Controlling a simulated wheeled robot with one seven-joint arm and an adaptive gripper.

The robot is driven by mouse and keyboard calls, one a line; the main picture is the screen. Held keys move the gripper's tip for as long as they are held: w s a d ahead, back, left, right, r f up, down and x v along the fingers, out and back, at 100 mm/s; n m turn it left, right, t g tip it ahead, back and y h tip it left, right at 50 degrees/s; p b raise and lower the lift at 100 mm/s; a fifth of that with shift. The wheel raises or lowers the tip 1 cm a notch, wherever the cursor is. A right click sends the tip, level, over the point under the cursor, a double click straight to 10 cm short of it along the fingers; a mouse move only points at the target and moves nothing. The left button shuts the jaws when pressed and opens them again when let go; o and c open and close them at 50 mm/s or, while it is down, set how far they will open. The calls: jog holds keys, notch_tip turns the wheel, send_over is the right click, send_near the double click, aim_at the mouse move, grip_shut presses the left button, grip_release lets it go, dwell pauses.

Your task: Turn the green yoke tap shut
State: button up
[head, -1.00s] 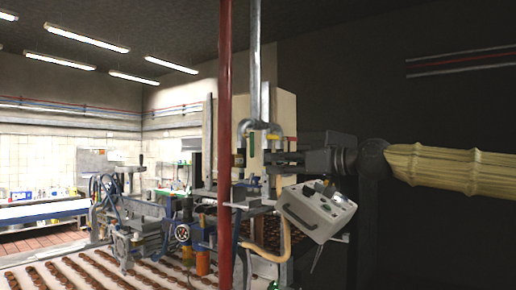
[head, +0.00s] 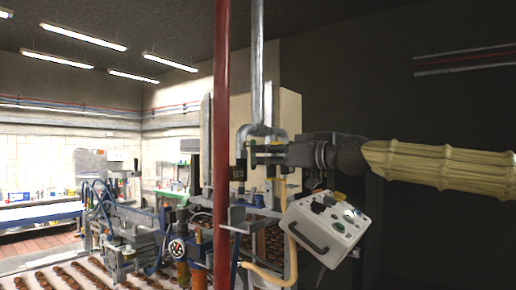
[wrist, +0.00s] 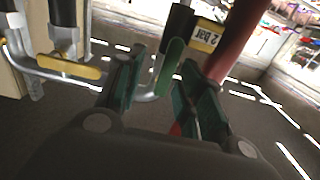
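The green tap handle (wrist: 168,66) shows in the wrist view as a flat, tilted green lever near a bent silver pipe. My gripper (wrist: 164,72) is open, with one green-padded finger on each side of the handle. I see gaps between the handle and the fingers, but cannot tell the depth well. In the head view my gripper (head: 264,150) is at the silver pipework (head: 262,132), left of the dark wrist. There I cannot pick out the green tap from the finger pads.
A yellow tap handle (wrist: 68,66) is left of the fingers in the wrist view. In the head view a grey control box (head: 328,228) hangs below my arm.

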jog(key=p+x, duration=0.1)
jog(key=x, duration=0.1)
jog(key=shift+a+r, duration=0.15)
jog(key=shift+a, duration=0.2)
jog(key=shift+s+r, duration=0.2)
jog(key=shift+s, duration=0.15)
jog(key=c, duration=0.5)
jog(key=shift+s, duration=0.1)
grip_shut()
